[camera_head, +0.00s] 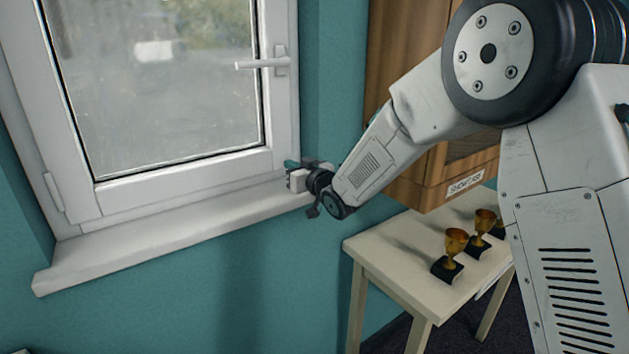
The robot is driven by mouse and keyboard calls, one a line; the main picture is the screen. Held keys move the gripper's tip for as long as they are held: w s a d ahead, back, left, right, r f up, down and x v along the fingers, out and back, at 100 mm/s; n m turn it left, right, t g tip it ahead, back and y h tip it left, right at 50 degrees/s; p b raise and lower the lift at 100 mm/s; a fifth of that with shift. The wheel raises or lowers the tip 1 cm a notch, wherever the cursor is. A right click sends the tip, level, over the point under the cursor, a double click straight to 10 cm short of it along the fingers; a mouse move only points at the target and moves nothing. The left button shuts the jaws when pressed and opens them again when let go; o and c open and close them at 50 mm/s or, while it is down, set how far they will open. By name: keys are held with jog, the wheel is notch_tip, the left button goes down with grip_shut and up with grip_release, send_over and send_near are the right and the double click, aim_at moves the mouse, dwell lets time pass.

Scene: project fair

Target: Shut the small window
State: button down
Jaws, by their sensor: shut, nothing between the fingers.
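The small window (185,178) has a white sash and a grey, blurry pane, and fills the upper left. Its white handle (262,63) sits on the right side of the sash and lies level, its lever pointing left. A hinge shows at the lower left of the frame. The sash looks close to its frame; I cannot tell whether a small gap is there. My gripper (294,180) is shut and empty at the window's lower right corner, just above the right end of the sill and well below the handle. Whether it touches the sash is unclear.
A white sill (150,242) juts out below the window. A wooden cabinet (415,185) labelled "SHOWCASE" hangs right of it, behind my arm. Below stands a pale table (395,250) with gold trophy cups (455,243) on dark bases. The teal wall below the sill is clear.

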jog(key=v, duration=1.4)
jog(key=s+d+f+m+g+h, duration=0.15)
jog(key=d+f+g+h, duration=0.3)
jog(key=f, duration=0.45)
jog(key=s+d+m+g+h, duration=0.2)
jog(key=s+d+g+h, duration=0.25)
jog(key=s+d, duration=0.45)
jog(key=s+d+r+m+g, duration=0.1)
jog(key=s+d+r, duration=0.2)
jog(key=s, duration=0.6)
jog(key=s+d+r+m+g+h, duration=0.1)
jog(key=s+d+r, duration=0.2)
jog(key=s, duration=0.7)
jog(key=s+d+r+m+g, duration=0.2)
jog(key=s+d+r, duration=0.2)
jog(key=s, duration=0.6)
jog(key=shift+r+h, duration=0.3)
